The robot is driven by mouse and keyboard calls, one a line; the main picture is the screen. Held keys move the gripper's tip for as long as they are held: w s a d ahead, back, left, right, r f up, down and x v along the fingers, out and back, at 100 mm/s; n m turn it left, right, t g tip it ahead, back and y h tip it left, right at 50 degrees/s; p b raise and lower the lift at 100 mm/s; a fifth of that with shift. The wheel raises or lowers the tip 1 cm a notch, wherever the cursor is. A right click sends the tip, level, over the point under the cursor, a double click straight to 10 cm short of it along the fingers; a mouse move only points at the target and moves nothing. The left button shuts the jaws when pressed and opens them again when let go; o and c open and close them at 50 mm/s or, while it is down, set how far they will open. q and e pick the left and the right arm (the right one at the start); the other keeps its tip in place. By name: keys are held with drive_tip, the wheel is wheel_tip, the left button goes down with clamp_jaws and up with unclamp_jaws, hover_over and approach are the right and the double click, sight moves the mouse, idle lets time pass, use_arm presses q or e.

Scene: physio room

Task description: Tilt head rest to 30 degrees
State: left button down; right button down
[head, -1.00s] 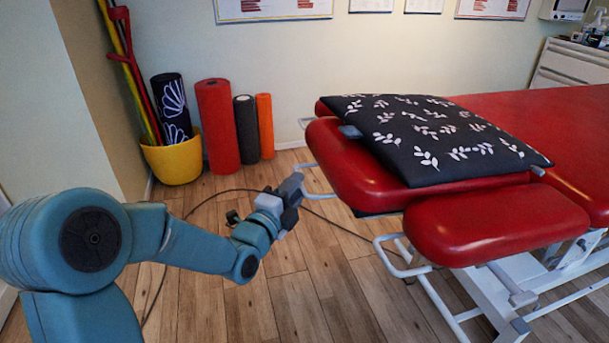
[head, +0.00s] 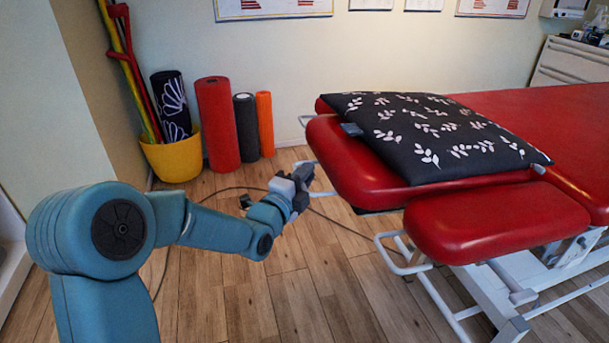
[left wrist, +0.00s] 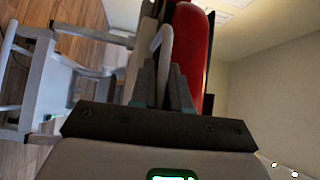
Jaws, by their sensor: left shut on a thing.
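The head rest (head: 345,165) is the red padded end section of the treatment table. It looks close to level in the head view. A pale bar handle (head: 325,193) sticks out from its left end. My left gripper (head: 306,175) is at this handle, shut on it, and hides part of it. In the left wrist view the fingers (left wrist: 165,82) close around the handle (left wrist: 163,45), with the red head rest (left wrist: 190,45) just beyond. My right gripper is not in view.
A black leaf-patterned pillow (head: 430,135) lies across the head rest and the table. A red side pad (head: 495,222) and the white frame (head: 470,300) stand to the right. A yellow bucket (head: 173,160) and upright rolls (head: 217,125) are by the wall. A cable lies on the wooden floor.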

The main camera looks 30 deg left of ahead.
use_arm(q)
drive_tip(key=w+d+r+m+g+p, duration=0.1)
drive_tip(key=w+d+r+p, duration=0.1)
drive_tip(key=r+p, duration=0.6)
drive_tip(key=w+d+r+m+g+p, duration=0.1)
drive_tip(key=w+d+r+p, duration=0.1)
drive_tip(key=r+p, duration=0.6)
wheel_tip(320, 180, up, 5)
drive_tip(key=shift+w+f+p, duration=0.15)
drive_tip(key=shift+w+p, duration=0.15)
drive_tip(key=shift+w, duration=0.1)
drive_tip(key=c, duration=1.2)
unclamp_jaws()
drive_tip(key=shift+f, duration=0.1)
drive_tip(key=shift+s, duration=0.1)
drive_tip(key=s+d+r, duration=0.1)
drive_tip(key=s+r, duration=0.1)
drive_tip(key=s, duration=1.4)
drive_tip(key=shift+d, duration=0.25)
